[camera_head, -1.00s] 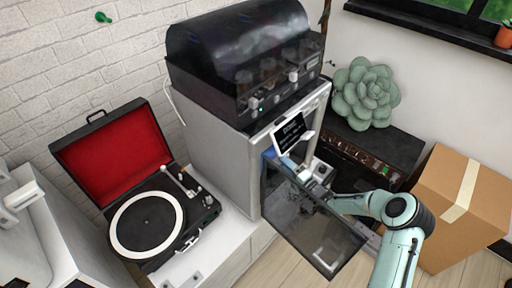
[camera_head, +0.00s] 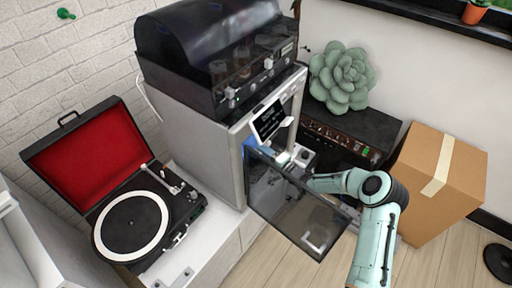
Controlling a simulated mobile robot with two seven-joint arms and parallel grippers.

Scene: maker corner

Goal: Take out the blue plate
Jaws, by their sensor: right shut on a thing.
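The open chamber of a white boxy machine (camera_head: 213,160) is at the centre, with its dark see-through door (camera_head: 290,215) swung out toward me. A small part of the blue plate (camera_head: 250,149) shows at the chamber opening, behind the upper edge of the door. Most of the plate is hidden by the door and the machine. My right gripper (camera_head: 284,158) reaches in from the right, over the door, and is shut at the plate's edge. Its fingertips are small and partly hidden. My left gripper is not in view.
A black domed machine (camera_head: 215,60) stands on top of the white one. An open red-lined record player (camera_head: 130,228) is at left. A black amplifier (camera_head: 345,132) with a green succulent cushion (camera_head: 342,78) and a cardboard box (camera_head: 440,185) stand at right. Wooden floor (camera_head: 300,270) shows in front.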

